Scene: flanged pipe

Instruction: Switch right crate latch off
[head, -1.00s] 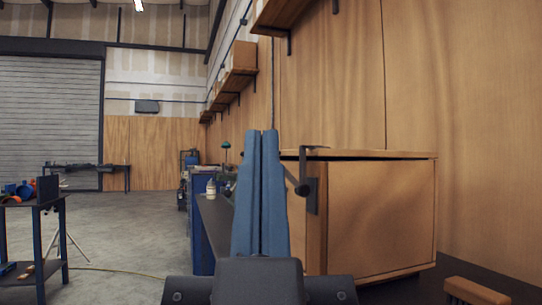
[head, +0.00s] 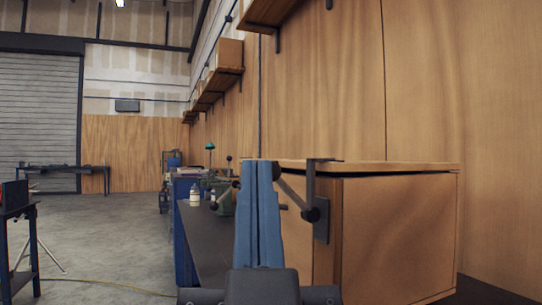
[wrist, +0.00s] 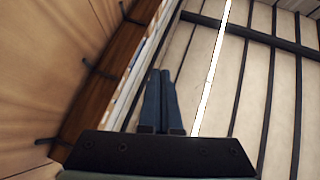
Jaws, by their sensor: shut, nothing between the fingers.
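The wooden crate (head: 400,235) stands at the right with its lid down, leaving a thin dark gap below the lid. A dark metal latch (head: 321,220) is on its near corner, with a strap reaching up to the lid edge. Its lever (head: 293,195) slopes up and left from a round knob to behind my fingertips. My gripper (head: 262,162), with blue fingers, points up, shut and empty, just left of the latch. Whether it touches the lever I cannot tell. The wrist view shows the shut fingers (wrist: 161,75) but no latch.
A dark bench top (head: 205,240) runs back at the left of the crate, with a white bottle (head: 194,197) and a green vise-like tool (head: 222,202). A dark table (head: 20,215) stands far left. Open floor lies between. Wall shelves (head: 225,65) hang above.

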